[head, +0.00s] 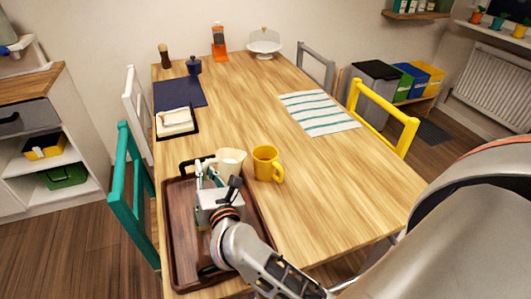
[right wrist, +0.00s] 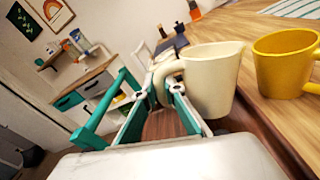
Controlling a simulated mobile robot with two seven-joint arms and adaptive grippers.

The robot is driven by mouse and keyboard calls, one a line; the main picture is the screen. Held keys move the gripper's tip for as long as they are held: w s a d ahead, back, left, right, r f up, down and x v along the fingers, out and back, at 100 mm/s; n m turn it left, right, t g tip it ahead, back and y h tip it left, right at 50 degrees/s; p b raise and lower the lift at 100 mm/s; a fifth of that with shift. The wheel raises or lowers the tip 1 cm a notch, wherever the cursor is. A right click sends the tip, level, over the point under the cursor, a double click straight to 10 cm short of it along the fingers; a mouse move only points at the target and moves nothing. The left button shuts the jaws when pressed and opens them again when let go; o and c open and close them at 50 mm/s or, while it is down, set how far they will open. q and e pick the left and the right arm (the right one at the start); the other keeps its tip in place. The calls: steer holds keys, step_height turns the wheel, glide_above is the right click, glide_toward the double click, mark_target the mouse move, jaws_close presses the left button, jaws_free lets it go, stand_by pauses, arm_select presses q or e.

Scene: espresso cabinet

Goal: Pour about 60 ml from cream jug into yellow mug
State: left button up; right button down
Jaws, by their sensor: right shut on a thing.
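The cream jug (head: 231,162) is above the far right part of the brown tray, close to the table side; it also shows in the right wrist view (right wrist: 213,80). My right gripper (head: 207,168) is shut on the jug's handle, with its fingers around the handle in the right wrist view (right wrist: 168,84). The jug looks about upright. I cannot tell whether its base touches the tray. The yellow mug (head: 265,165) stands upright on the table just right of the jug, apart from it, and also shows in the right wrist view (right wrist: 284,65). The inside of the jug is not clear. My left gripper is out of view.
The tray (head: 176,235) lies at the near left of the table (head: 320,160). A teal chair (head: 124,190) stands at the left edge. A striped cloth (head: 319,112), a navy mat (head: 178,93) and a glass dome (head: 264,42) lie farther off. The table's middle is clear.

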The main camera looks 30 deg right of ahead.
mark_target(218, 157)
steer(key=shift+d+r+m+p, duration=0.25)
steer(key=shift+d+m+p, duration=0.05)
steer(key=shift+d+m, duration=0.6)
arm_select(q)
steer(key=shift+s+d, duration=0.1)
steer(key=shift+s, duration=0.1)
arm_select(e)
steer(key=shift+d, duration=0.1)
steer(key=shift+w, duration=0.1)
arm_select(q)
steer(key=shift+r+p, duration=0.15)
steer(key=shift+p, duration=0.15)
arm_select(e)
steer(key=shift+d+r+m+g, duration=0.3)
steer(key=shift+d, duration=0.15)
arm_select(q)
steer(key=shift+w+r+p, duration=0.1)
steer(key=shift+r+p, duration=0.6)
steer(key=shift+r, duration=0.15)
arm_select(e)
steer(key=shift+d+r+m+y, duration=0.4)
steer(key=shift+d+r+m, duration=0.2)
steer(key=shift+d+r, duration=0.15)
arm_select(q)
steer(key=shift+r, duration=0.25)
arm_select(e)
steer(key=shift+d+r, duration=0.1)
steer(key=shift+d, duration=0.05)
